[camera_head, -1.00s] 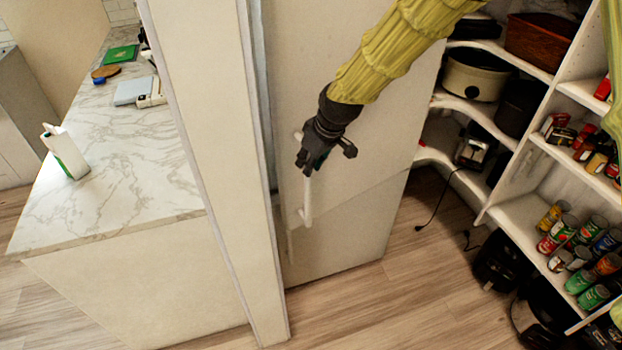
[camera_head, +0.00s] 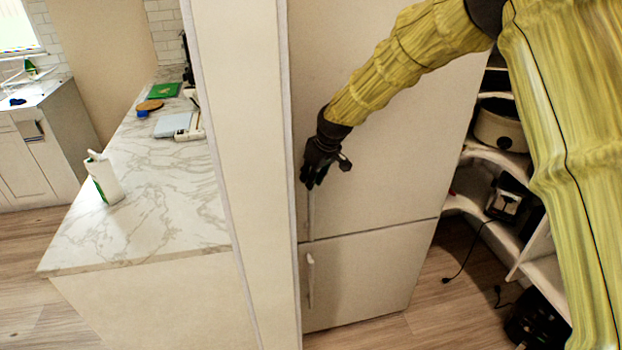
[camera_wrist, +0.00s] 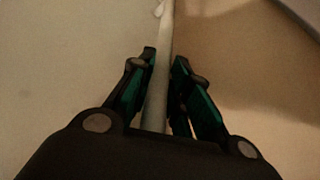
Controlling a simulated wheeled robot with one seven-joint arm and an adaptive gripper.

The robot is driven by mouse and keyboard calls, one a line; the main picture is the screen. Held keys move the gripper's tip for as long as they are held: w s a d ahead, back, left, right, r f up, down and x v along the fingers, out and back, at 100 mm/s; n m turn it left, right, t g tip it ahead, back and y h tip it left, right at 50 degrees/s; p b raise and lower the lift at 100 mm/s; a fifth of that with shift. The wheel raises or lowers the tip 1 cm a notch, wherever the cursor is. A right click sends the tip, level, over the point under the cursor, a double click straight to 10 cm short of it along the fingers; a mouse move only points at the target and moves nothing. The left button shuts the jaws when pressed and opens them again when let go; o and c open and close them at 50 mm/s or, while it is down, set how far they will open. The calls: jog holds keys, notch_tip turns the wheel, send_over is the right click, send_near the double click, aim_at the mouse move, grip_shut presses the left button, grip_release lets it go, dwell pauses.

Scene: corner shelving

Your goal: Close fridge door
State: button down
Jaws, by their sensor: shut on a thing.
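The upper fridge door (camera_head: 400,130) is a tall cream panel behind the wall post. Its long handle (camera_head: 311,215) runs upright along its left edge. My gripper (camera_head: 311,182) is at the handle and hides its upper part. In the wrist view my gripper (camera_wrist: 163,95) has its two fingers on either side of the handle (camera_wrist: 158,80), shut on it. Below is the lower fridge door (camera_head: 365,275) with its own handle (camera_head: 311,280). The upper door looks about flush with the lower one; whether it is fully shut I cannot tell.
A cream wall post (camera_head: 245,150) stands just left of the fridge. A marble counter (camera_head: 150,225) with a white bottle (camera_head: 104,178) is at the left. Pantry shelves (camera_head: 540,255) are at the right, partly behind my arm. Wooden floor (camera_head: 460,300) lies in front.

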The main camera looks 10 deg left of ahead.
jog(key=shift+w+a+r, duration=0.3)
jog(key=shift+a+r, duration=0.05)
jog(key=shift+a, duration=0.1)
jog(key=c, duration=1.5)
grip_release()
jog(key=shift+w+a+f, duration=0.1)
jog(key=shift+w+a, duration=0.05)
jog(key=shift+a, duration=0.05)
jog(key=shift+o, duration=0.9)
jog(key=shift+a+f, duration=0.2)
jog(key=shift+a, duration=0.1)
jog(key=v, duration=1.2)
jog(key=shift+d, duration=0.35)
